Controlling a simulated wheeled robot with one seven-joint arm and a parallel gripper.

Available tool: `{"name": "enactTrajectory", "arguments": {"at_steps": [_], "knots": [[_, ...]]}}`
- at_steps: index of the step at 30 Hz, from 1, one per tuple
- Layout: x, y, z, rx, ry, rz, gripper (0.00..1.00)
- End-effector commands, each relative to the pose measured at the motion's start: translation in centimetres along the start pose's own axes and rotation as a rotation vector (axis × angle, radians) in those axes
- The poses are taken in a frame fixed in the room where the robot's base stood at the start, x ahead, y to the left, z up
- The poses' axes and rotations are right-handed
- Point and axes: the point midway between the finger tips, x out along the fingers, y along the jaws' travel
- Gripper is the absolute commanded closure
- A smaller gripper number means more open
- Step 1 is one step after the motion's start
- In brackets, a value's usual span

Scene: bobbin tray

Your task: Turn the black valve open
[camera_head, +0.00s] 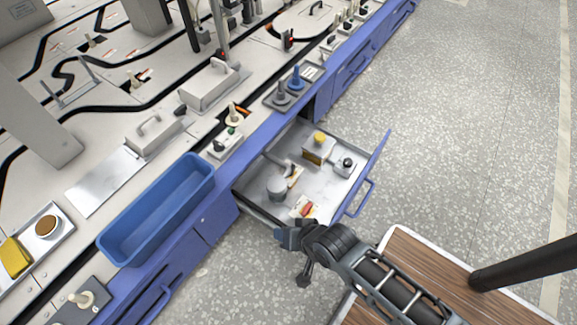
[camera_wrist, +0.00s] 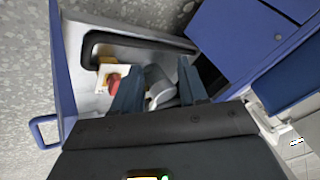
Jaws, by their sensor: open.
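In the head view, a small pale box with a round black knob (camera_head: 346,163) sits at the far right corner of the open drawer (camera_head: 330,183). Another black knob (camera_head: 219,146) stands on a pale block at the bench edge. I cannot tell which of these is the black valve. My gripper (camera_head: 288,238) is at the drawer's near side, apart from both knobs. In the wrist view my gripper (camera_wrist: 158,88) is open, its two dark fingers apart. A grey cylinder (camera_wrist: 157,80) shows beyond and between them; I cannot see contact.
The drawer also holds a yellow-topped box (camera_head: 318,147) and a red and yellow item (camera_head: 303,207). The blue drawer front (camera_head: 374,168) stands out over the floor. A blue bin (camera_head: 158,208) and blue and grey pegs (camera_head: 296,80) are on the bench.

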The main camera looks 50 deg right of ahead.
Motion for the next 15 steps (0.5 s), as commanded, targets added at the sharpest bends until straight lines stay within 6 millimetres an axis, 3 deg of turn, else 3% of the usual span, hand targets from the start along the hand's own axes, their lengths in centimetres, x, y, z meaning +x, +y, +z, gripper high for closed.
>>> {"name": "enactTrajectory", "arguments": {"at_steps": [5, 9, 15], "knots": [[3.5, -0.6, -3.6, 0.125, -0.072, 0.083, 0.57], [6.1, -0.5, -7.5, 0.251, -0.142, 0.184, 0.57], [7.7, 0.4, -13.3, 0.41, -0.213, 0.328, 0.57]]}}
